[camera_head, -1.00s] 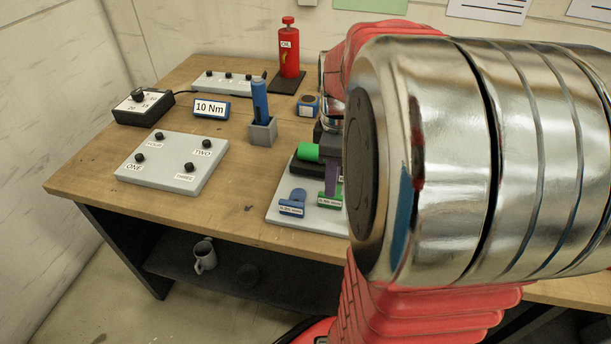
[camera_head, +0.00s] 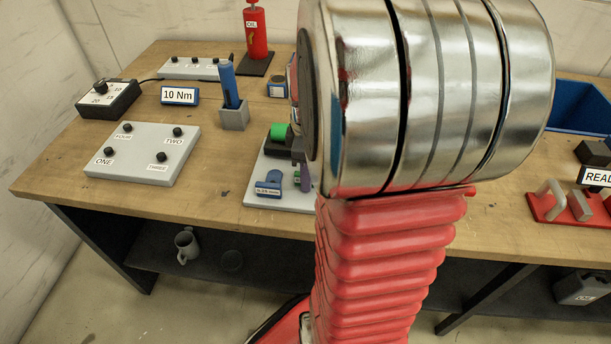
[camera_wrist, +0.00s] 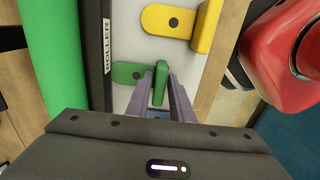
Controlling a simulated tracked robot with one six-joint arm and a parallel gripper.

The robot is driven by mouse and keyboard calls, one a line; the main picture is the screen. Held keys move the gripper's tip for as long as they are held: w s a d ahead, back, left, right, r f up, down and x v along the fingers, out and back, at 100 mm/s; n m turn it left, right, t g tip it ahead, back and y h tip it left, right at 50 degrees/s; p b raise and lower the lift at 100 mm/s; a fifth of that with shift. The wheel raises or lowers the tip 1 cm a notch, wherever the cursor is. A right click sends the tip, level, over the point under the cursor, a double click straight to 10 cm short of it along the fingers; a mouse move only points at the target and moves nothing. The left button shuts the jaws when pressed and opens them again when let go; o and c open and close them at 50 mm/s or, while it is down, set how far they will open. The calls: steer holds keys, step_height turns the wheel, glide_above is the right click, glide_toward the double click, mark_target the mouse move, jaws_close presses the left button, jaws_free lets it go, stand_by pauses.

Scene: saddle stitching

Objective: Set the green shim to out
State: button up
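The green shim shows in the wrist view as a flat rounded plate (camera_wrist: 127,73) with an upright tab (camera_wrist: 160,84) on a pale board. My gripper's purple fingers (camera_wrist: 165,92) stand on either side of the tab. I cannot tell whether they press on it. In the head view, my gripper (camera_head: 303,172) points down at the pale board (camera_head: 262,200), and my arm hides most of the green shim. A yellow shim (camera_wrist: 167,20) lies beyond the green one in the wrist view. A blue shim (camera_head: 269,184) lies on the board's left part in the head view.
A green roller (camera_wrist: 46,60) beside a black bar (camera_wrist: 94,50) runs along the board's left side. A red rounded object (camera_wrist: 284,45) is at the right. A blue tool in a grey holder (camera_head: 234,117) and a grey button panel (camera_head: 144,152) stand left on the bench.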

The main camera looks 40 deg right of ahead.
jaws_close()
